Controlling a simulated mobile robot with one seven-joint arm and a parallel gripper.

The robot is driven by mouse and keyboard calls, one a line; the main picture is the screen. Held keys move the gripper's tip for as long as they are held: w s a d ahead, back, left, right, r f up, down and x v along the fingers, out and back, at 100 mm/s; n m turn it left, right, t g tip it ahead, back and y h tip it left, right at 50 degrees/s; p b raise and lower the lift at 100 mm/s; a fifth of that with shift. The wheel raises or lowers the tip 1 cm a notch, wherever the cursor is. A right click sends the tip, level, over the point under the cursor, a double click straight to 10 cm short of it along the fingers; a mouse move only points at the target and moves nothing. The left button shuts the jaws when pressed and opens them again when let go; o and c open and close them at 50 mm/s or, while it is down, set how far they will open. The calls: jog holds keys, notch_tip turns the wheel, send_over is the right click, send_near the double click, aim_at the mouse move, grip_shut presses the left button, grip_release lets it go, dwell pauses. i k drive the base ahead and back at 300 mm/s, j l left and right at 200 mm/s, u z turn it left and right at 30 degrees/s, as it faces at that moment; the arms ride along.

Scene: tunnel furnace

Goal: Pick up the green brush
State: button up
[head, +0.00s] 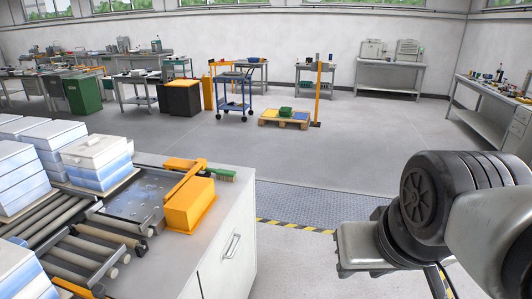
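A small green brush (221,173) lies on the right part of the grey bench top, just behind and right of a yellow box-shaped part (190,206). It looks green with a paler edge; its finer shape is too small to tell. A yellow bar (187,178) runs close to its left end; I cannot tell if they touch. My arm shows at the right, apart from the brush and past the bench's right edge. My gripper's fingers are not visible.
White-and-blue boxes (97,160) stand by a roller conveyor (75,245) at the left. The grey cabinet (228,236) has a handle on its front. Open floor (340,165) lies beyond it, with a pallet (284,122) and a blue cart (233,100) further back.

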aim_at(228, 175)
jog(key=i+l+z, duration=0.2)
jog(key=i, duration=0.45)
jog(key=i+l+z, duration=0.25)
jog(key=i, duration=0.45)
jog(key=i+u, duration=0.25)
jog(key=i, duration=0.2)
jog(key=i+l+u, duration=0.1)
jog(key=i+u, duration=0.15)
jog(key=i, duration=0.15)
jog(key=i+l+u, duration=0.15)
jog(key=i+u, duration=0.15)
jog(key=i, duration=0.15)
jog(key=i+u, duration=0.15)
jog(key=u, duration=0.25)
jog(key=i+u, duration=0.15)
jog(key=u, duration=0.3)
jog(key=i+u, duration=0.1)
jog(key=u, duration=0.3)
jog(key=i+l+u, duration=0.1)
jog(key=u, duration=0.3)
jog(key=i+u, duration=0.25)
jog(key=i+l+u, duration=0.1)
jog(key=u, duration=0.2)
